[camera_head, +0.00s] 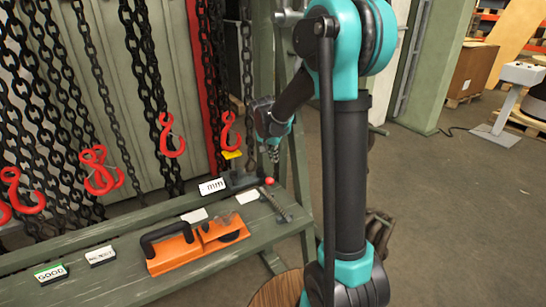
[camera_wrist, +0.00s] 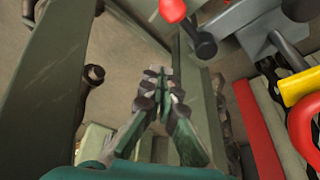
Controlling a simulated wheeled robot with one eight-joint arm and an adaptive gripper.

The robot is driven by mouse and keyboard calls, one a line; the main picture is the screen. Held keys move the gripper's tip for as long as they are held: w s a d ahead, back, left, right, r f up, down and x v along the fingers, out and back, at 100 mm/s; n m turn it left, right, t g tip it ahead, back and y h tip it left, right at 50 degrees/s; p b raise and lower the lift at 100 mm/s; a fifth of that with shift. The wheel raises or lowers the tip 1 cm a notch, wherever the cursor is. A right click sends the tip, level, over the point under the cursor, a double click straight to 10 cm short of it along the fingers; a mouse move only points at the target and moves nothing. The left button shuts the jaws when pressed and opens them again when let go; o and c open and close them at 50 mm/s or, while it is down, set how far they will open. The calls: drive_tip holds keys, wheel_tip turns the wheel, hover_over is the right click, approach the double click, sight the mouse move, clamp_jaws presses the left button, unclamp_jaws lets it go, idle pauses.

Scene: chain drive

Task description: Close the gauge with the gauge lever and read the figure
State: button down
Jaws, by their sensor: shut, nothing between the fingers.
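A lever with a red ball knob (camera_head: 269,181) stands near the back of the green bench. The knob also shows at the top of the wrist view (camera_wrist: 172,8), with a dark lever end beside it. A white plate marked "mm" (camera_head: 212,186) sits by a dark grey metal fixture (camera_head: 240,180), probably the gauge; a grey metal part (camera_wrist: 262,32) shows at the upper right of the wrist view. No figure is legible. My gripper (camera_head: 273,153) hangs above and behind the knob, apart from it. In the wrist view its fingers (camera_wrist: 160,75) are together and empty.
An orange tool with a black handle (camera_head: 195,245) lies on the green bench (camera_head: 110,285). Labels GOOD (camera_head: 50,273) and probably REJECT (camera_head: 100,256) are at the left. Black chains with red hooks (camera_head: 171,135) hang behind. A green post (camera_head: 299,150) stands close to my gripper.

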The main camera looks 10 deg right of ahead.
sight(259, 176)
drive_tip(key=x, duration=0.6)
drive_tip(key=shift+w+d+f, duration=0.1)
drive_tip(key=shift+f, duration=0.05)
drive_tip(key=shift+s+a+f, duration=0.2)
drive_tip(key=shift+s+a, duration=0.55)
drive_tip(key=shift+s, duration=0.3)
drive_tip(key=shift+s+a+f, duration=0.2)
drive_tip(key=shift+s+a, duration=0.2)
drive_tip(key=shift+s, duration=0.25)
drive_tip(key=shift+s+a+m, duration=0.2)
drive_tip(key=shift+a+m, duration=0.15)
drive_tip(key=shift+m, duration=0.35)
drive_tip(key=shift+s+a+m+g+h, duration=0.2)
drive_tip(key=shift+a+m+g+h, duration=0.25)
drive_tip(key=shift+m, duration=0.25)
drive_tip(key=a+m, duration=0.2)
drive_tip(key=m, duration=0.1)
drive_tip(key=shift+s+g+h, duration=0.25)
drive_tip(key=shift+s+g, duration=0.05)
drive_tip(key=shift+g, duration=0.05)
drive_tip(key=shift+a, duration=0.95)
